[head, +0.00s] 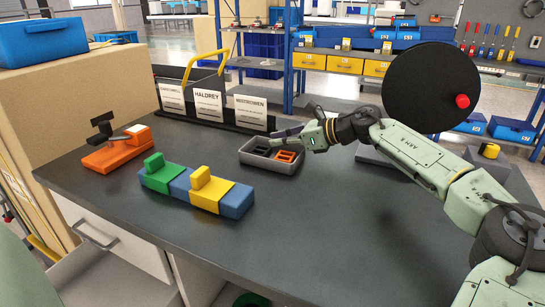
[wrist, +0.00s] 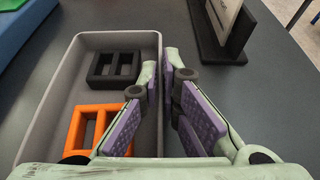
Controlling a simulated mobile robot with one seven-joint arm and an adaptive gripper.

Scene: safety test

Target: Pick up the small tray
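The small tray (head: 262,163) is grey and rectangular and sits on the dark table. It holds a black block (head: 261,147) and an orange block (head: 288,156), each with openings. My gripper (head: 282,133) is at the tray's back side in the head view. In the wrist view, my gripper (wrist: 163,80) has one finger over the inside of the tray (wrist: 55,90) and the other outside its right wall. A narrow gap shows between the fingertips, with the wall's rim in line with it. Contact with the wall cannot be made out. The fingers hide part of that wall.
Placards in a dark holder (head: 208,123) stand behind the tray. A block row with green and yellow tops (head: 196,188) and an orange device (head: 117,155) lie left. A grey slab (head: 372,156) is right, under my arm. The front right table is clear.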

